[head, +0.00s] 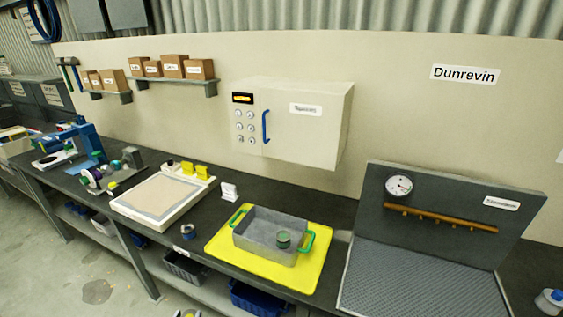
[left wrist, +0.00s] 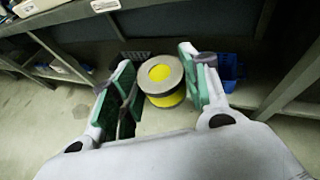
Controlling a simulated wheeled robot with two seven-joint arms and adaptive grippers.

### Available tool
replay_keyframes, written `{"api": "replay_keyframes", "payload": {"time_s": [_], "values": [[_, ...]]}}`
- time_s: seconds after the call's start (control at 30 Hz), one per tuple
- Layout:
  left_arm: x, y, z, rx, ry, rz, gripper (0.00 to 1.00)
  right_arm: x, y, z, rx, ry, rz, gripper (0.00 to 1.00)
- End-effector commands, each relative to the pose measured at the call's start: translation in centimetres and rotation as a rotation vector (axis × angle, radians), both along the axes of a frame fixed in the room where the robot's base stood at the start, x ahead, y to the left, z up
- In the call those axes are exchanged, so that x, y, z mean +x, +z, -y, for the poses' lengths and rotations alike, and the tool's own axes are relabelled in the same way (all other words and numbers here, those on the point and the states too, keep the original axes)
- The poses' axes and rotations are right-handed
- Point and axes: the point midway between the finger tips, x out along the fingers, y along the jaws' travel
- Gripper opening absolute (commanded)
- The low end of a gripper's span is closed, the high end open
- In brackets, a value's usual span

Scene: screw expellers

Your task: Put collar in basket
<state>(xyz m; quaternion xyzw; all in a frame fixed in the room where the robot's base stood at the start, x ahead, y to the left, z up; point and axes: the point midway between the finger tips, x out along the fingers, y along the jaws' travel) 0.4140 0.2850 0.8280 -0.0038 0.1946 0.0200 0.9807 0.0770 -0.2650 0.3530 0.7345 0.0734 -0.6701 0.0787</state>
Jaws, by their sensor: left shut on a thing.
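In the left wrist view my left gripper (left wrist: 160,82) is shut on a yellow round piece with a grey rim (left wrist: 163,98), held between its green-padded fingers with floor and shelving behind. I cannot tell for sure that it is the collar. In the head view a grey basket (head: 254,244) with green handles sits on a yellow mat (head: 224,262) on the bench. A small dark green round piece (head: 283,239) is inside, toward the right end. A small grey-blue ring (head: 188,231) lies on the bench left of the mat. My right gripper is not in view.
A pale framed tray (head: 120,207) with yellow blocks at its back stands left of the ring. A dark panel with a gauge (head: 399,186) and a ridged tray (head: 420,285) stand right of the mat. A white wall cabinet (head: 320,130) hangs behind. Blue bins (head: 258,299) sit below the bench.

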Motion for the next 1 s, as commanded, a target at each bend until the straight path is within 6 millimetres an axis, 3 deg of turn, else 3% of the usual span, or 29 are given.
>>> {"api": "replay_keyframes", "payload": {"time_s": [0.2, 0.4, 0.63, 1.0], "values": [[1.7, 1.4, 3.3, -0.001, -0.027, 0.004, 0.16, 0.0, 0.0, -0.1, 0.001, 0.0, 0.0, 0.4], [3.3, 3.0, 5.3, 0.0, -0.043, 0.005, 0.16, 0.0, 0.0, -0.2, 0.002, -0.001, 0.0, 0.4], [5.7, 5.4, 6.5, 0.0, -0.045, 0.005, 0.16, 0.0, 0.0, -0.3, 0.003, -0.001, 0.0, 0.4], [8.7, 8.5, 6.6, 0.0, -0.041, 0.002, 0.16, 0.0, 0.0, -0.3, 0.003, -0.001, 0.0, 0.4]]}}
